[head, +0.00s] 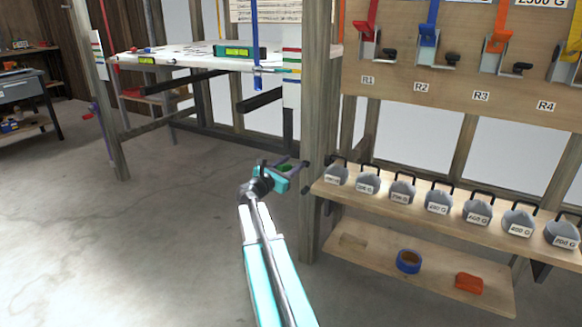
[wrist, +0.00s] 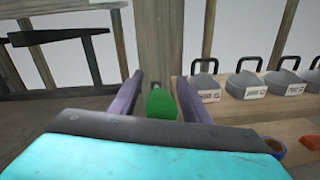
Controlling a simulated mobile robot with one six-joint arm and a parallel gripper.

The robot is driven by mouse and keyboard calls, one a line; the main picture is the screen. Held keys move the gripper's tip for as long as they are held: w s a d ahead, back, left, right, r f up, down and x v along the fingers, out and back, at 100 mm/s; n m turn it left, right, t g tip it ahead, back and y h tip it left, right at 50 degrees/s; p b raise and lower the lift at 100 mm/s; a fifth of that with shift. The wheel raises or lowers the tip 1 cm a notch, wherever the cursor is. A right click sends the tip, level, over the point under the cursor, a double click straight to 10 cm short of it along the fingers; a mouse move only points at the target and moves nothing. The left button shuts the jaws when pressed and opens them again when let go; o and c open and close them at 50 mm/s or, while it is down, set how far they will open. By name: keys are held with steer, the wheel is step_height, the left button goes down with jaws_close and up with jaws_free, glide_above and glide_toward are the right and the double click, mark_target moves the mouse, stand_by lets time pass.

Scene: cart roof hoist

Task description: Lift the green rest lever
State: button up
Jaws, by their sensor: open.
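The green rest lever (wrist: 161,104) shows in the wrist view as a small rounded green piece between my two purple-grey fingers, in front of a wooden post (wrist: 158,40). My gripper (wrist: 160,77) is open, with a finger on each side of the lever and visible gaps to it. In the head view my gripper (head: 292,164) is beside the post, left of the weight shelf.
A shelf (head: 400,205) with several grey handled weights (head: 437,202) stands right of the post. Blue tape (head: 408,261) and an orange-red block (head: 469,283) lie on the lower shelf. Colored straps hang from the board (head: 440,105). The floor (head: 130,240) at left is clear.

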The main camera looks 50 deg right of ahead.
steer(key=shift+d, duration=0.1)
jaws_close()
